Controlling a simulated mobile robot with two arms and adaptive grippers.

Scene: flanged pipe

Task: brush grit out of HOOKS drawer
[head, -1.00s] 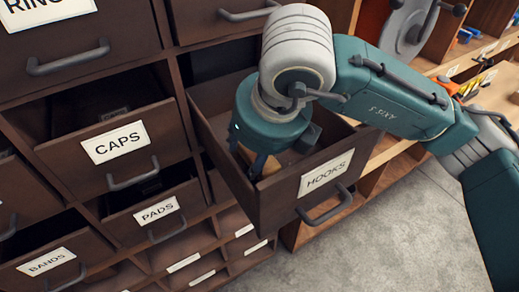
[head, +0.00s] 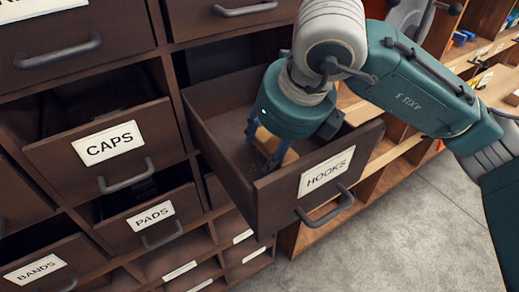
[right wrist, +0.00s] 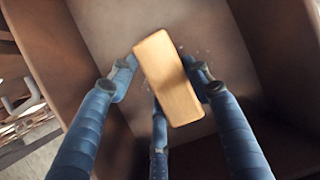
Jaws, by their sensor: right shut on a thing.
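The HOOKS drawer (head: 275,208) is pulled out, with its white label (head: 326,172) on the front. My right gripper (head: 268,160) reaches down into it, fingers shut on a light wooden block (head: 288,157), apparently the brush. In the right wrist view the block (right wrist: 168,80) sits tilted between the blue fingers, over the drawer floor (right wrist: 110,20). Any bristles are hidden beneath it. A few tiny pale specks of grit (right wrist: 207,52) show on the floor near the block's upper end. My left gripper is not in view.
The drawer's side walls (right wrist: 283,50) stand close around the fingers. The CAPS drawer (head: 70,160) and PADS drawer (head: 120,232) stand partly open at left. Open wooden shelves (head: 390,150) lie to the right, above bare grey floor (head: 420,240).

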